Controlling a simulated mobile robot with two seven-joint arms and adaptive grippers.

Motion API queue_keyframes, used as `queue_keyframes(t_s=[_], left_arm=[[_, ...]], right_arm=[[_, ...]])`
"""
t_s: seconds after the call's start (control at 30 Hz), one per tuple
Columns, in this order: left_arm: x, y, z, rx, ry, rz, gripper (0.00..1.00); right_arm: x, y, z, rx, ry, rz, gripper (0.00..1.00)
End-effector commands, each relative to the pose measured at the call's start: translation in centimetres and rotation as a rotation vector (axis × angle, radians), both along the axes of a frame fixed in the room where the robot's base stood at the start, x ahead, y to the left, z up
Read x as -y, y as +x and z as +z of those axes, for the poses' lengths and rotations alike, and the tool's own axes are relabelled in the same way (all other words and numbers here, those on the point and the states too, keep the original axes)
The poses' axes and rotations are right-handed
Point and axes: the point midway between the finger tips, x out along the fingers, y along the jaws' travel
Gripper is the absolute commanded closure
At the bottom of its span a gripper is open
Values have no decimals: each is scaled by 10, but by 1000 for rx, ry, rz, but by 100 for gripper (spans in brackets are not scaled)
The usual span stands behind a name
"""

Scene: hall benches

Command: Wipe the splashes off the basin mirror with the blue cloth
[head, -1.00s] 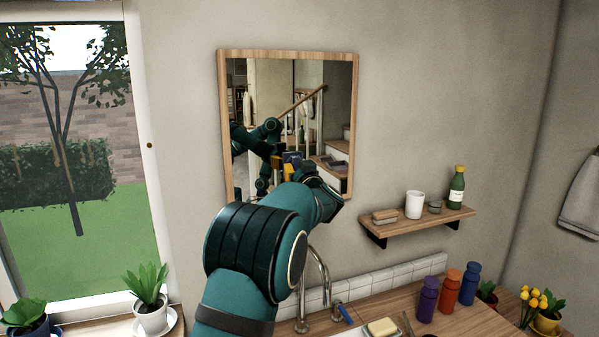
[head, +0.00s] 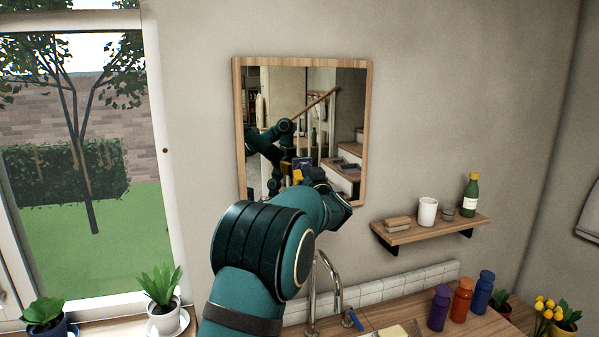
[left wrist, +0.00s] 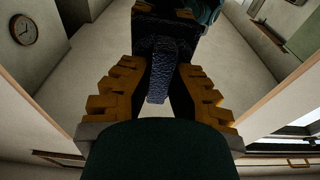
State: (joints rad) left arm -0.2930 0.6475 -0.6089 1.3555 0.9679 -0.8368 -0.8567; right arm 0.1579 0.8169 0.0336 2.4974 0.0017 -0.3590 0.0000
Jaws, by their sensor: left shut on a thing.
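The basin mirror (head: 367,120) has a wooden frame and hangs on the wall in the middle of the head view. My left arm reaches up in front of its lower part. My left gripper (left wrist: 160,66) is shut on the blue cloth (left wrist: 160,84), which looks dark and textured between the yellow fingers in the left wrist view. In the head view my arm mostly hides the gripper; yellow and blue patches show at the glass, probably reflected. I cannot tell whether the cloth touches the glass. No splashes can be made out. My right gripper is not in view.
Right of the mirror a wooden shelf (head: 408,233) holds a white cup (head: 428,212) and a green bottle (head: 471,195). Below are a tap (head: 325,290), a soap bar (head: 393,331) and several coloured bottles. Potted plants (head: 162,290) stand by the window at left.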

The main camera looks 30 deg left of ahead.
Motion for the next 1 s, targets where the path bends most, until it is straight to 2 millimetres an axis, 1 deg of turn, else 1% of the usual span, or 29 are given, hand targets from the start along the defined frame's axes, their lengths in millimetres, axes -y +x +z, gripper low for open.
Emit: queue_keyframes(t_s=[0.03,0.1,0.37,0.57,0.73,1.0], left_arm=[[3,4,3,-1,1,-1,100],[6,7,2,-1,1,0,100],[11,13,0,0,0,0,100],[20,26,1,0,0,-1,100],[27,36,-1,1,0,0,100],[33,43,-1,1,-1,-1,100]], right_arm=[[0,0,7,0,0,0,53],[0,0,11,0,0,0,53],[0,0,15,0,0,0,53],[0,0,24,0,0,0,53],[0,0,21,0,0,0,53],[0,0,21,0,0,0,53]])
